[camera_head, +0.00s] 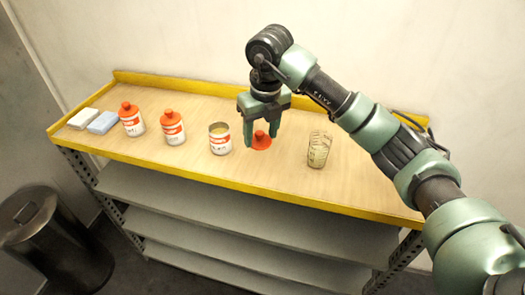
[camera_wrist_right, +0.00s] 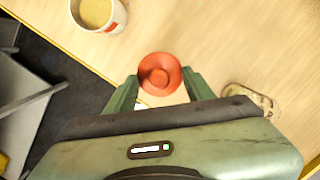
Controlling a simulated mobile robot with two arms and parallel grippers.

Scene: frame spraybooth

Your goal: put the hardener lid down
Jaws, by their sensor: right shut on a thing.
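The orange-red hardener lid (camera_head: 261,141), a round disc with a raised knob, is between the fingers of my right gripper (camera_head: 262,143), which is shut on it. In the right wrist view the lid (camera_wrist_right: 160,74) sits between the two green fingertips (camera_wrist_right: 160,88). It is low over the wooden bench top, and I cannot tell whether it touches the wood. An open can (camera_head: 219,140) with a white and orange label stands just left of the gripper. In the wrist view the can (camera_wrist_right: 97,13) shows a yellowish inside. My left gripper is not in view.
A marked cup (camera_head: 319,149) stands right of the gripper. A yellow rim (camera_head: 215,182) edges the bench (camera_head: 290,171).

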